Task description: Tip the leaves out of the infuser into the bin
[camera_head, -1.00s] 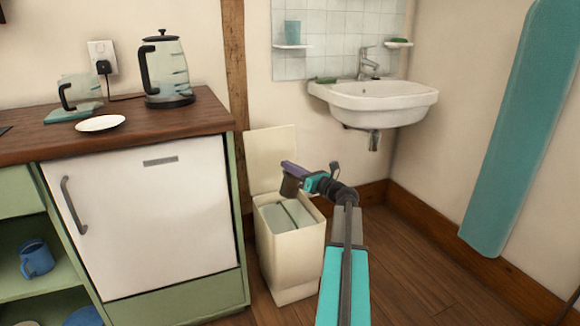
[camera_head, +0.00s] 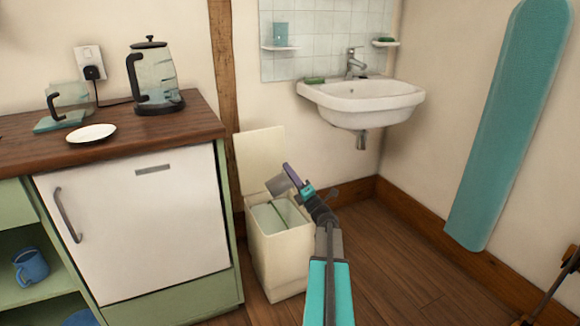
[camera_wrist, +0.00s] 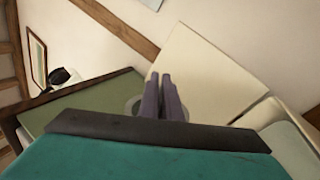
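My gripper (camera_head: 291,174) is over the open bin. Its purple fingers are close together on the infuser (camera_head: 279,185), a small grey cup shape that hangs tilted from them. In the wrist view the fingers (camera_wrist: 164,85) hide most of the infuser, and only bits of its rounded grey rim show beside them. I cannot see any leaves. The cream bin (camera_head: 282,262) stands on the floor with its lid (camera_head: 260,160) up against the wall. A pale liner and a dark green strip show inside the bin, below the infuser.
A green cabinet with a wooden worktop (camera_head: 180,128) stands left of the bin; a kettle (camera_head: 153,80), glass pot (camera_head: 70,100) and white plate (camera_head: 92,133) are on it. A washbasin (camera_head: 362,102) hangs behind. An ironing board (camera_head: 505,130) leans right.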

